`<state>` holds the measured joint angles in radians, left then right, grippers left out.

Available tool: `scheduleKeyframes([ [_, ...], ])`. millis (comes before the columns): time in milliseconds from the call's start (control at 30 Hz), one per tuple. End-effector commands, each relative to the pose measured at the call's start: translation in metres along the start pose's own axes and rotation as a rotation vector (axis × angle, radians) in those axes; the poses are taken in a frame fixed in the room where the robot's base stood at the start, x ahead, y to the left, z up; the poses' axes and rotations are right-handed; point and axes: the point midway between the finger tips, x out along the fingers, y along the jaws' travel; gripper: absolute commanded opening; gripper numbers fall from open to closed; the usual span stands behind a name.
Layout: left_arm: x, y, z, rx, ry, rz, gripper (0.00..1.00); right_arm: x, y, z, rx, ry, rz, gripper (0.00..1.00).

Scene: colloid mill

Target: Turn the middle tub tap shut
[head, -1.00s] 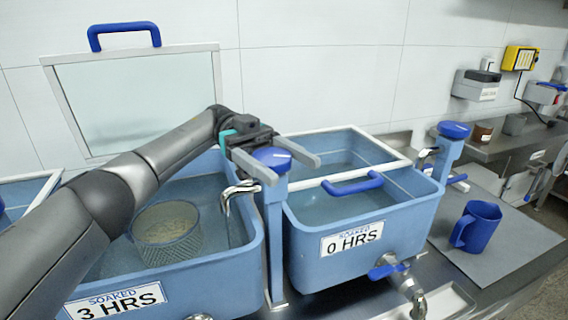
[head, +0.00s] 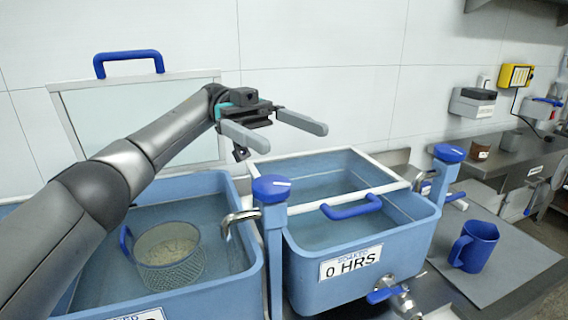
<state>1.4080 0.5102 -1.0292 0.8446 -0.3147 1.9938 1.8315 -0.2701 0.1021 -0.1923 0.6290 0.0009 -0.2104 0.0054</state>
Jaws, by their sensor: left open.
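The middle tub (head: 215,296) is blue, holds water and a wire basket (head: 168,256) of pale grains, and has a label cut off at the bottom edge. Its tap has a round blue knob (head: 271,188) with a white mark, on a blue post (head: 273,240) at the tub's right side. The metal spout (head: 236,219) points left over the water. I cannot clearly make out a stream under it. My left gripper (head: 294,141) is open and empty, above the knob and apart from it. My right gripper is not in view.
To the right stands a tub marked 0 HRS (head: 350,262), with a blue-handled lid (head: 352,207), a drain valve (head: 386,294) and another blue-knobbed tap (head: 449,153). A blue mug (head: 474,246) stands on a grey mat (head: 520,262). A raised lid (head: 75,110) stands behind the middle tub.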

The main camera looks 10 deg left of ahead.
Motion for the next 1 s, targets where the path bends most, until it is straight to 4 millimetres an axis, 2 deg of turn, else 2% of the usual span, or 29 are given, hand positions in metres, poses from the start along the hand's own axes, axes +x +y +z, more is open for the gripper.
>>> scheduleKeyframes([
  [33, 0.000, 0.000, -0.017, 0.004, -0.002, 0.000, 1.00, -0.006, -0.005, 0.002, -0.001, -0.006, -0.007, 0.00],
  [200, 0.001, 0.000, -0.060, 0.004, -0.001, 0.001, 1.00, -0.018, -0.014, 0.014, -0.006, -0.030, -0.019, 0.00],
  [300, 0.000, -0.001, -0.082, 0.002, -0.001, -0.001, 1.00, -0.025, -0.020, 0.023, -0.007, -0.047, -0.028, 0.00],
  [400, 0.000, 0.000, -0.096, -0.003, 0.000, -0.001, 1.00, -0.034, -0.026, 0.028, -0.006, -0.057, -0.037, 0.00],
  [600, 0.000, 0.000, -0.108, -0.002, 0.001, 0.000, 1.00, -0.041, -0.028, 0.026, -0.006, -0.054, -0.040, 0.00],
  [1000, 0.000, 0.000, -0.109, -0.002, 0.001, 0.000, 1.00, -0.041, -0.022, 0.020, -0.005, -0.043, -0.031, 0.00],
])
